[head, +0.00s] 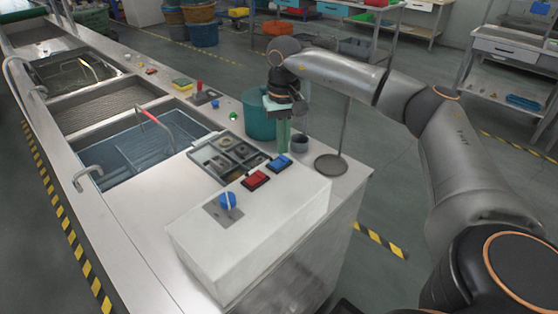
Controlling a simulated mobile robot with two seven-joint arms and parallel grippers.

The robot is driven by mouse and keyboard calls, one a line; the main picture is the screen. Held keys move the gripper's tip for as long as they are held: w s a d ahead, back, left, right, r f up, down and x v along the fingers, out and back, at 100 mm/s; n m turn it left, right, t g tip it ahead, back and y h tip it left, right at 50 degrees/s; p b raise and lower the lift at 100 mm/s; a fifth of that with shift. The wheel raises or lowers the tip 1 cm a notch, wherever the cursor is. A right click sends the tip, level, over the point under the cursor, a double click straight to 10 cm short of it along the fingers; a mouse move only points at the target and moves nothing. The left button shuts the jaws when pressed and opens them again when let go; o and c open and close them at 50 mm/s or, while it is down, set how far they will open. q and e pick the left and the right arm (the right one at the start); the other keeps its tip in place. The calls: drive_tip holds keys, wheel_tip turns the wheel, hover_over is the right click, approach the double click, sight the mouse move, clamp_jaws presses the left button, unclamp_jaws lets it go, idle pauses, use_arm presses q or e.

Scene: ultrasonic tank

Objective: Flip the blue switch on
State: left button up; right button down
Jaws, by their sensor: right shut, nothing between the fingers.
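The blue switch (279,163) is a small rocker on the top of the white control box, at its back right end. Beside it, nearer to me, is a red rocker switch (255,180). My right gripper (283,143) points down just behind the blue switch in the picture, with its fingers shut and nothing held. Its fingertips look close to the switch, but I cannot tell whether they touch it. Which way the blue rocker is tilted is too small to tell. My left gripper is not in view.
A blue knob (228,201) sits on the box (262,232) nearer to me. A compartment tray (203,152), a teal bin (258,125), a small grey cup (300,143) and a stand with a round base (331,165) are around the gripper. A water-filled tank (120,155) lies left.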

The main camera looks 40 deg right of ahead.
sight(283, 158)
drive_tip(key=shift+f+b, duration=0.5)
drive_tip(key=shift+f, duration=0.5)
idle(0.9)
drive_tip(key=shift+r, duration=0.1)
wheel_tip(283, 158, up, 7)
drive_tip(key=p, duration=0.7)
idle(0.3)
